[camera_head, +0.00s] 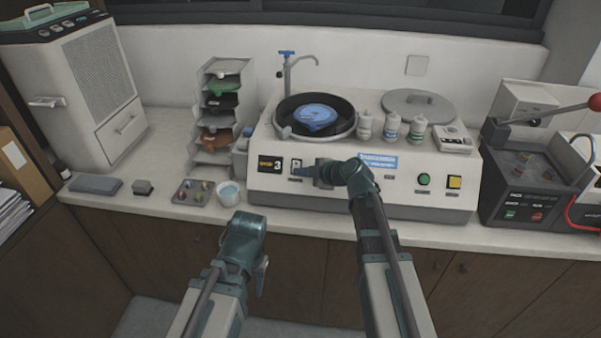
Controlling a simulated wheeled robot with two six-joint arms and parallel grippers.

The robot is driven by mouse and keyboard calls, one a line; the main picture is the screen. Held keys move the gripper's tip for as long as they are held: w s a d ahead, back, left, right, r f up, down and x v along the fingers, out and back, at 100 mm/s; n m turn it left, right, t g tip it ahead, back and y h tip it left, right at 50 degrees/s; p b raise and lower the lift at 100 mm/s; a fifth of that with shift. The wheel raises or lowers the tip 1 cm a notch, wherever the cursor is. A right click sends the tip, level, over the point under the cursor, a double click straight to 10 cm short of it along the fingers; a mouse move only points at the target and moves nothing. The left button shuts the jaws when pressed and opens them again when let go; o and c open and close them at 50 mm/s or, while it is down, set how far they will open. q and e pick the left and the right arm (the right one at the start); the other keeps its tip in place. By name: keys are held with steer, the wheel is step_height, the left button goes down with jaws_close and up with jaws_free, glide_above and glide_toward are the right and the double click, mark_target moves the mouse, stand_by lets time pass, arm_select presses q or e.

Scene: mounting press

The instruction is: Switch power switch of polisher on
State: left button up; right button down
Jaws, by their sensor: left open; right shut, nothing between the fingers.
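The polisher (407,206) is a white machine on the counter with a round bowl and a blue disc (316,117) on top. Its front panel has a display reading 3 (270,165), and right of it a small switch (296,168) on a pale plate, likely the power switch. Its on or off position is too small to tell. My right gripper (319,172) is shut and empty at the panel, just right of that switch, hiding part of the panel; contact cannot be told. My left gripper (262,277) is open and empty, low in front of the counter.
A green button (424,180) and a yellow-square button (454,183) sit on the panel's right. A tap (288,72) and several bottles stand on the polisher. A cup (229,192) and sample tray (193,192) lie left. A press with a red-knobbed lever (560,110) stands right.

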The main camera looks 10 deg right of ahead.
steer(key=shift+r+p, duration=0.7)
steer(key=shift+r, duration=0.05)
arm_select(q)
steer(key=shift+r, duration=0.75)
